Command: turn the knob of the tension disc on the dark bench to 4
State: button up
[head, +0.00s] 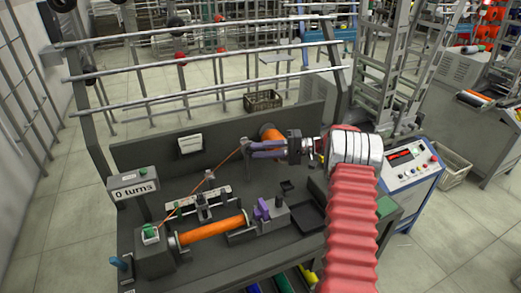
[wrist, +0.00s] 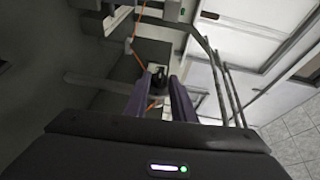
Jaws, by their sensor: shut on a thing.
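The tension disc's knob (head: 245,143) is a small greyish part at the back of the dark bench (head: 130,155), mostly hidden by my gripper's fingertips in the head view. My gripper (head: 254,149) reaches in from the right with its two purple fingers shut on the knob. In the wrist view, the dark knob (wrist: 158,73) sits between the fingertips (wrist: 158,82). No number or pointer on the knob's scale can be read.
An orange thread (head: 228,161) runs from the knob area down to the left. An orange spool (head: 269,133) stands behind my fingers.

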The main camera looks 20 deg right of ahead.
jog(key=shift+f+y, duration=0.35)
jog(key=shift+y, duration=0.05)
grip_shut()
jog(key=shift+a+f, duration=0.1)
